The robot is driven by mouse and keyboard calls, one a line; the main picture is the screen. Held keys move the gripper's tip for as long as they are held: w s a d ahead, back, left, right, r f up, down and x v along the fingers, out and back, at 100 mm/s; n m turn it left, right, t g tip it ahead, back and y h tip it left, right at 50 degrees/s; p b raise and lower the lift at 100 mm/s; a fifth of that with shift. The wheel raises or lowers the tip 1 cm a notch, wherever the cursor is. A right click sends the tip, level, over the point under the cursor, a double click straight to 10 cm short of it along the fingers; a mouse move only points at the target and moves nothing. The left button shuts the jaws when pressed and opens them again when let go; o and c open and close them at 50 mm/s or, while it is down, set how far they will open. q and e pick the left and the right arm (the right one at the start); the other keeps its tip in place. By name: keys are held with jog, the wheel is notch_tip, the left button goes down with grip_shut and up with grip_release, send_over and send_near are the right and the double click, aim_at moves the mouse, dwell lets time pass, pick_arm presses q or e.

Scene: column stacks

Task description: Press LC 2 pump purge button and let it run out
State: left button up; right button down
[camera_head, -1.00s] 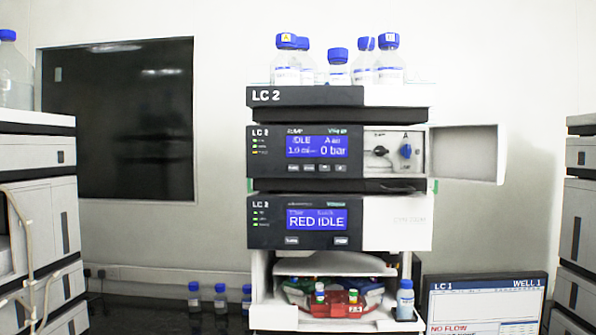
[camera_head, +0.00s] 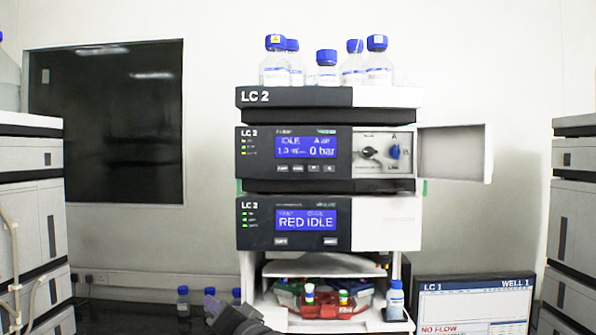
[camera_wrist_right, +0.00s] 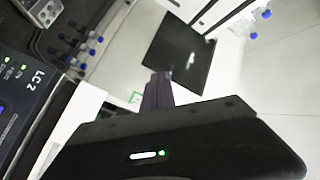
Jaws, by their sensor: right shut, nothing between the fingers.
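The LC 2 stack stands in the middle of the head view. Its pump module (camera_head: 262,150) has a blue display (camera_head: 306,148) reading IDLE and 0 bar. A row of small buttons (camera_head: 306,168) sits under the display; their labels are too small to read. The pump's side door (camera_head: 455,153) stands open, showing a dark knob (camera_head: 369,153) and a blue knob (camera_head: 394,152). My right gripper (camera_head: 211,302) is shut and empty, low and left of the stack, well below the pump. Its dark fingers also show in the right wrist view (camera_wrist_right: 157,90). My left gripper is not in view.
Blue-capped bottles (camera_head: 327,70) stand on top of the stack. Below the pump is a second module (camera_head: 385,225) reading RED IDLE, above an open bay with colored vial racks (camera_head: 335,312). A monitor (camera_head: 475,300) stands right. Small bottles (camera_head: 183,300) stand left, near my right gripper.

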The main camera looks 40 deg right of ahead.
aim_at(301, 173)
jog(key=s+d+r+m+t+h, duration=0.1)
jog(key=s+d+r+m+t, duration=0.2)
jog(key=r, duration=1)
jog(key=s+d+r+m+t+h, duration=0.1)
jog(key=s+d+r+m+t, duration=0.2)
jog(key=r, duration=1)
jog(key=s+d+m, duration=0.3)
jog(key=s+d, duration=0.2)
jog(key=s, duration=0.2)
jog(key=shift+s+d+r, duration=0.2)
jog(key=shift+d+r, duration=0.05)
jog(key=shift+d, duration=0.1)
jog(key=shift+w+d+p, duration=0.9)
jog(key=shift+w+p, duration=0.05)
jog(key=shift+w, duration=0.25)
jog(key=shift+w+d+p, duration=0.9)
jog(key=shift+w, duration=0.25)
jog(key=shift+w+d+p, duration=0.9)
jog(key=shift+w+p, duration=0.05)
jog(key=shift+w, duration=0.25)
